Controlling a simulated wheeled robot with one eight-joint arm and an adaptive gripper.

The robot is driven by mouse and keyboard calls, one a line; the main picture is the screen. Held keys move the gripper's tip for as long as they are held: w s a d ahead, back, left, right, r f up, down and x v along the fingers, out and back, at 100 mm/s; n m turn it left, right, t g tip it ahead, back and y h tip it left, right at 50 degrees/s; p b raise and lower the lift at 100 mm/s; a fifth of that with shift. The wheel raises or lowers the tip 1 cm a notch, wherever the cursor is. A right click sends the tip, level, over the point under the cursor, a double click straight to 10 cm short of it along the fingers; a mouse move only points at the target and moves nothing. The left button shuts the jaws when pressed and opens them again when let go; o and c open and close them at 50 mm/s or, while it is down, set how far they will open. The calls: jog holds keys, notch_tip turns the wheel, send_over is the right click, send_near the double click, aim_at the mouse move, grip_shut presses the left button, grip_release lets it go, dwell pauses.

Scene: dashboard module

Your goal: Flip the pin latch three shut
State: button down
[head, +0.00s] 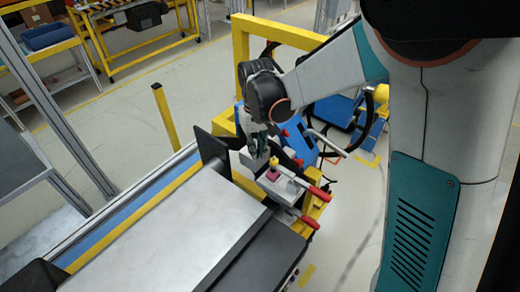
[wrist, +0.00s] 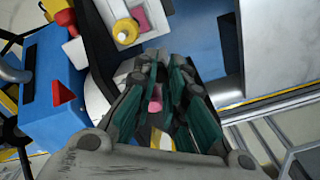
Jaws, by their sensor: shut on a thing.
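My gripper (head: 257,150) reaches down at the black and white fixture beside the dashboard module. In the wrist view my gripper (wrist: 165,62) has its teal-padded fingers close together around a small pink part (wrist: 155,98), which looks like a pin latch handle. A yellow and white piece (wrist: 160,140) shows below it between the fingers. The fingers hide most of this latch, so its position is unclear. Another pin latch, with a yellow knob (wrist: 125,31) and pink piece, sits on a white block just beyond the fingertips. It also shows in the head view (head: 272,173). No number is readable.
Red-handled clamps (head: 319,193) stick out at the right of the fixture. A blue box (wrist: 55,90) with a red triangle stands left of the fingers in the wrist view. A yellow frame (head: 242,50) rises behind. The grey panel (head: 175,240) is bare.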

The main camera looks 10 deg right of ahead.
jog(key=shift+w+a+m, duration=0.1)
jog(key=shift+a+m, duration=0.1)
jog(key=shift+m, duration=0.2)
jog(key=c, duration=1.6)
grip_release()
jog(key=shift+r, duration=0.1)
notch_tip(320, 180, up, 12)
jog(key=shift+f, duration=0.1)
